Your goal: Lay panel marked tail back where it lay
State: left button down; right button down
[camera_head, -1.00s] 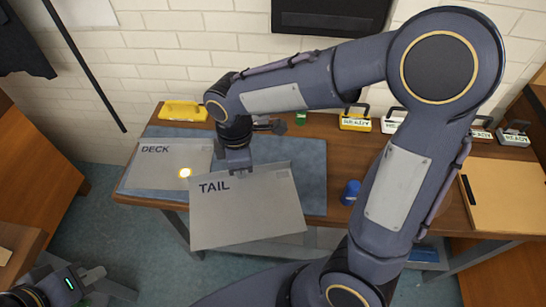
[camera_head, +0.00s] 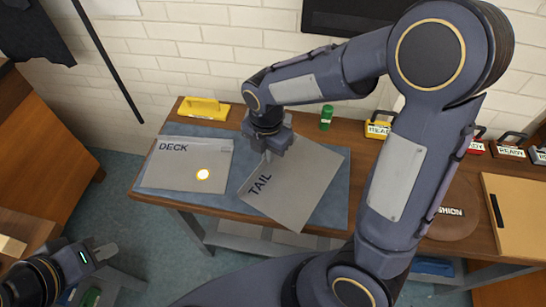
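The grey panel marked TAIL (camera_head: 300,185) is over the right part of the blue mat (camera_head: 335,200), turned so its label runs diagonally. Its near corner reaches toward the table's front edge. I cannot tell whether it touches the mat. My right gripper (camera_head: 268,156) is shut on its upper left edge, and the wrist hides part of that edge. The panel marked DECK (camera_head: 185,165) lies flat on the mat's left part, with a bright round spot on it. My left gripper (camera_head: 106,251) is at the lower left, away from the table; its finger gap is unclear.
A yellow tray (camera_head: 203,108) and a green cylinder (camera_head: 326,118) stand at the table's back. Several READY-labelled cases, including a yellow one (camera_head: 378,128), stand at right. A brown round item (camera_head: 450,212) and a tan board (camera_head: 520,210) lie further right. My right arm covers the middle right.

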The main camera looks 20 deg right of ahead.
jog(key=f, duration=0.1)
jog(key=w+d+f, duration=0.1)
jog(key=w+f, duration=0.1)
jog(key=shift+d+f, duration=0.15)
jog(key=shift+d, duration=0.25)
jog(key=shift+w+d+f, duration=0.1)
jog(key=shift+f, duration=0.8)
jog(key=shift+w+d+f, duration=0.1)
jog(key=shift+f, duration=0.8)
jog(key=shift+f, duration=0.25)
jog(key=c, duration=1.7)
grip_release()
jog(key=shift+r, duration=0.1)
